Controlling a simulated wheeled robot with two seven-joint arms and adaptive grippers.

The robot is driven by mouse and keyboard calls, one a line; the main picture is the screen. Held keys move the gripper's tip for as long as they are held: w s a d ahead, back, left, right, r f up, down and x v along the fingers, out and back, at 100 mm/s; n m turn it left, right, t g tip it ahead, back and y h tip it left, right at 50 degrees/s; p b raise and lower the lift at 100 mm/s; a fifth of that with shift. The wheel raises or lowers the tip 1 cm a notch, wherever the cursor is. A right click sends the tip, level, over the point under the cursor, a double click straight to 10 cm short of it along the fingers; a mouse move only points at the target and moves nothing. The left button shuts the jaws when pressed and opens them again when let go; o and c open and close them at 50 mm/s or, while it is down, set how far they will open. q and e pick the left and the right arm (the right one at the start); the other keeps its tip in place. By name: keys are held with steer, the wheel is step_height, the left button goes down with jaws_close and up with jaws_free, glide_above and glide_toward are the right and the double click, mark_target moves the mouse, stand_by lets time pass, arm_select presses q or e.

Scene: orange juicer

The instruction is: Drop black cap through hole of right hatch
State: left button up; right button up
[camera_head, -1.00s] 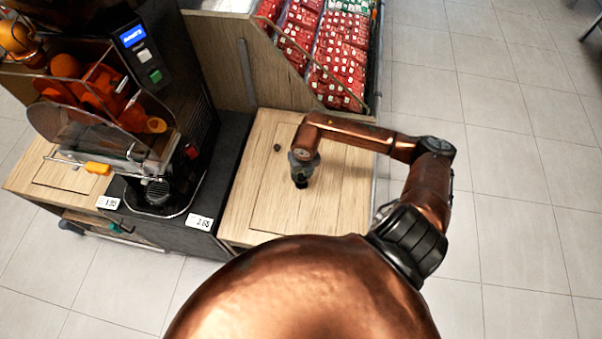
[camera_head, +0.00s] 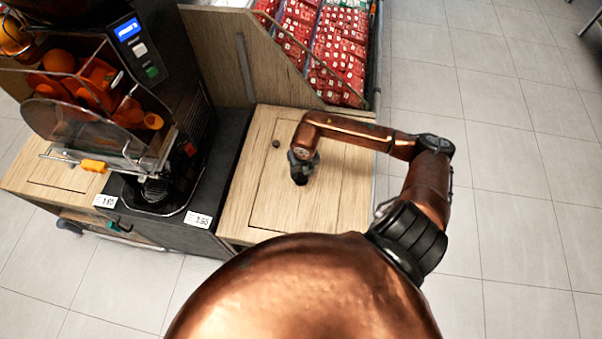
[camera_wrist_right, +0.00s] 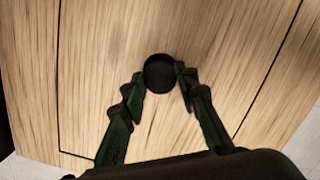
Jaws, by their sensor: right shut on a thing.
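My right gripper (camera_head: 301,178) points down over the right hatch (camera_head: 327,212), a pale wooden panel with thin dark seams in the counter top. In the right wrist view its two fingers (camera_wrist_right: 160,80) are closed around the round black cap (camera_wrist_right: 159,73). The cap is hidden by the gripper in the head view. A small dark round spot (camera_head: 276,143), which looks like the hatch's hole, lies behind and left of the gripper. No separate hole shows in the wrist view. My left gripper is not in view.
The orange juicer (camera_head: 160,110) stands on a dark counter section to the left. A wooden partition (camera_head: 222,60) and a display of red packs (camera_head: 335,55) stand behind the hatch. Bare wood surrounds the gripper. Tiled floor (camera_head: 520,200) is open at the right.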

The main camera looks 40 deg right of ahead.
steer(key=shift+f, duration=0.45)
stand_by(0.5)
stand_by(0.6)
steer(key=o, duration=0.7)
steer(key=shift+o, duration=0.9)
steer(key=shift+o, duration=1)
steer(key=shift+r, duration=0.1)
steer(key=shift+r+p, duration=2.1)
steer(key=shift+r, duration=1.35)
